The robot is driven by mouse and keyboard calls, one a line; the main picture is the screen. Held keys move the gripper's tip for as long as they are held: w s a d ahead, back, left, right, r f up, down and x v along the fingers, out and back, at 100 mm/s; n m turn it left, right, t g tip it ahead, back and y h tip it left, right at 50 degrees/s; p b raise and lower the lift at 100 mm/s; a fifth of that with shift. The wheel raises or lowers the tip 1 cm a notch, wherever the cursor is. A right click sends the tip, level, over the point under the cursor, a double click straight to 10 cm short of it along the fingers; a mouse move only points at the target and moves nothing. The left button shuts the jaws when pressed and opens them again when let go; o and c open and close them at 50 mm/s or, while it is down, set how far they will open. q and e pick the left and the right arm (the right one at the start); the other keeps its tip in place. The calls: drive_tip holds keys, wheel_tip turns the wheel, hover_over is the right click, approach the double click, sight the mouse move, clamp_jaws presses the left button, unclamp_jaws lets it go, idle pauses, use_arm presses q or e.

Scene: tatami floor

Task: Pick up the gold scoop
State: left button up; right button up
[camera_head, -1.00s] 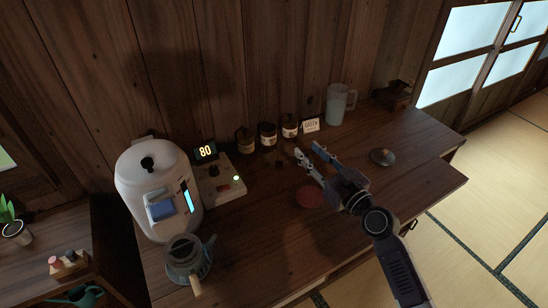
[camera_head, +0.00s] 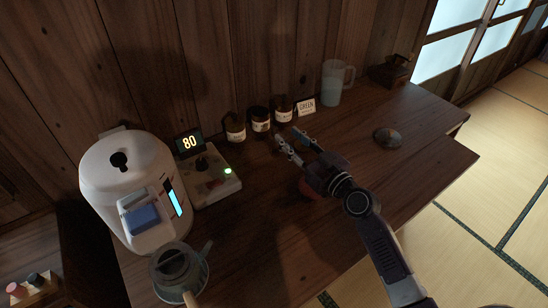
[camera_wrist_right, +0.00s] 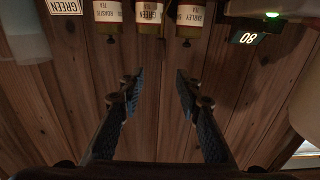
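I cannot pick out a gold scoop in either view. Three dark tea jars with pale labels stand in a row by the back wall: the left jar (camera_head: 235,128), the middle jar (camera_head: 260,120) and the right jar (camera_head: 284,110). My right gripper (camera_head: 291,137) is just in front of the right end of the row, fingers pointing at the jars. In the right wrist view my gripper (camera_wrist_right: 158,84) is open, with only wood between its fingers. The jars show upside down at the top, beyond the fingertips. My left gripper is not in view.
A white dispenser (camera_head: 127,165), a control box (camera_head: 213,185) reading 80 and a kettle (camera_head: 180,270) stand left on the wooden counter (camera_head: 250,255). A GREEN card (camera_head: 306,107), a pitcher (camera_head: 333,83) and a small round dish (camera_head: 387,138) are to the right.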

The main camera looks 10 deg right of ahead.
sight(276, 130)
drive_tip(key=shift+w+a+f+b, duration=0.25)
drive_tip(key=shift+w+f+b, duration=0.05)
drive_tip(key=shift+w+f, duration=0.4)
drive_tip(key=x, duration=0.6)
drive_tip(key=shift+w+a+f, duration=0.1)
drive_tip(key=shift+w+f, duration=0.05)
clamp_jaws()
